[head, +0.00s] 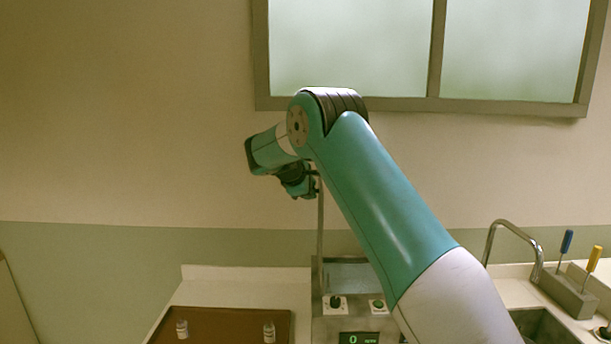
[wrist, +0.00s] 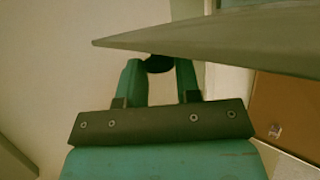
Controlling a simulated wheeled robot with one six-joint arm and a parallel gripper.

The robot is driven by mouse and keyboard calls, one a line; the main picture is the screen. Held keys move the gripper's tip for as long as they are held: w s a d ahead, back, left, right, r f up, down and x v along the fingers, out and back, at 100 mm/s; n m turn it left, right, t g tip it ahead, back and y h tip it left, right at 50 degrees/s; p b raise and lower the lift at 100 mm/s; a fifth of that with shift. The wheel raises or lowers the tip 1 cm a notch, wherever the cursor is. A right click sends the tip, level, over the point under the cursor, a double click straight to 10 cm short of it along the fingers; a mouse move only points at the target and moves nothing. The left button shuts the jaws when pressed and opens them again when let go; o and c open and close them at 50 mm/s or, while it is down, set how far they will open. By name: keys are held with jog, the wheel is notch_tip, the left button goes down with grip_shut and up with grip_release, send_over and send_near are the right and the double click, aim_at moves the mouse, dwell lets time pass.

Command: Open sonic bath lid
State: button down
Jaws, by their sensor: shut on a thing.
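The sonic bath (head: 322,326) stands at the lower middle of the head view, with knobs and a lit display on its front. Its lid (head: 320,232) stands about upright at the left side of the bath and shows as a thin edge. In the wrist view the lid (wrist: 230,42) is a grey slab across the top. My gripper (head: 312,184) is near the lid's upper end. In the wrist view my gripper (wrist: 158,72) is shut on the lid's dark knob (wrist: 158,63). My arm hides the right part of the bath.
A brown tray (head: 225,322) with two small bottles (head: 182,328) (head: 269,332) is left of the bath. A sink with a curved tap (head: 515,228) and a holder (head: 568,295) with blue- and yellow-handled tools are at right. A window frame (head: 437,45) is behind the arm.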

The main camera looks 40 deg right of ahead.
jog(key=shift+w+a+f+n+g+h+p, duration=0.15)
jog(key=shift+w+a+f+h+p, duration=0.2)
jog(key=shift+w+a, duration=0.3)
jog(key=shift+w+a+f+n+g+h+p, duration=0.1)
jog(key=shift+w+a+f+n+g+p, duration=0.05)
jog(key=shift+w+a+p, duration=0.45)
jog(key=shift+s+a, duration=0.1)
jog(key=c, duration=0.9)
grip_release()
jog(key=shift+o, duration=0.2)
jog(key=shift+r, duration=0.1)
jog(key=b+v, duration=0.4)
jog(key=v, duration=1.3)
jog(key=shift+r, duration=0.3)
jog(key=shift+s, duration=0.1)
